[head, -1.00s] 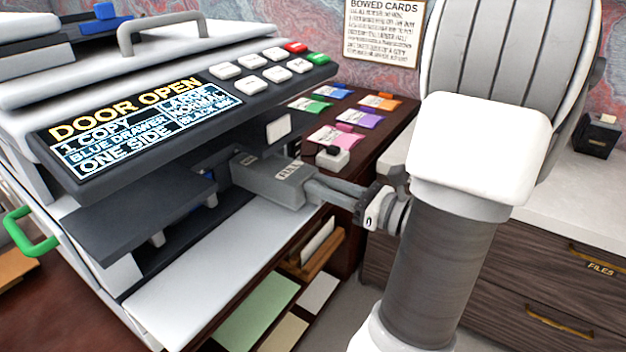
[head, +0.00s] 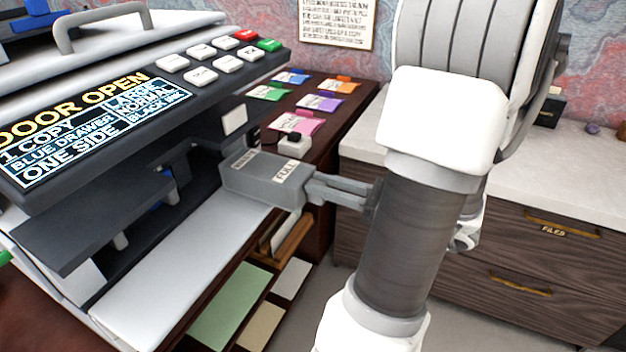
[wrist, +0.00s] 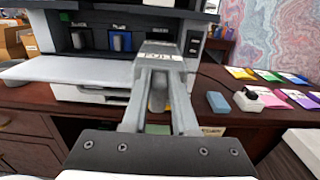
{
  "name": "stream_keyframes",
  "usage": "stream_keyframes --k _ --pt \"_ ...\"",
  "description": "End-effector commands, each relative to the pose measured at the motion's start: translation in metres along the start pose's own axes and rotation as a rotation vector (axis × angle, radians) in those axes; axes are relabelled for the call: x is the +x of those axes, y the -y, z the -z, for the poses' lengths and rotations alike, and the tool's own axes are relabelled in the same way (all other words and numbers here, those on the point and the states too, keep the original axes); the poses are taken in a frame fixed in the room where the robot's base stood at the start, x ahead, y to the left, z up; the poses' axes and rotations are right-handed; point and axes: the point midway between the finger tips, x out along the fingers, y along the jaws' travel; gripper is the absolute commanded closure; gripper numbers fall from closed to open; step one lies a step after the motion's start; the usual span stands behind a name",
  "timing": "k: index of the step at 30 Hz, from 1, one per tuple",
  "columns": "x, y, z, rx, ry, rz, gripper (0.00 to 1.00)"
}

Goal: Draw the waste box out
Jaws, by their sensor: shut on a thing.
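My gripper (head: 312,188) is shut on the end of the box from the right.
A white flat panel (head: 170,265) lies below the bay. Colored card packets (head: 318,103) and a small white block (head: 294,146) are on the dark desk behind the box. A blue block (wrist: 218,102) is near it. Wooden file drawers (head: 560,262) stand at right, with open floor before them.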

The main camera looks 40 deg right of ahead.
Motion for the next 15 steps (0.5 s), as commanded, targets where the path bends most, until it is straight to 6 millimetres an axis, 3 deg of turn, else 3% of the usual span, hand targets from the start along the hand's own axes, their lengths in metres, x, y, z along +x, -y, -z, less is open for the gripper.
stream_keyframes --k 15 --pt "-0.042 0.0 -0.001 -0.001 0.002 0.001 1.0"
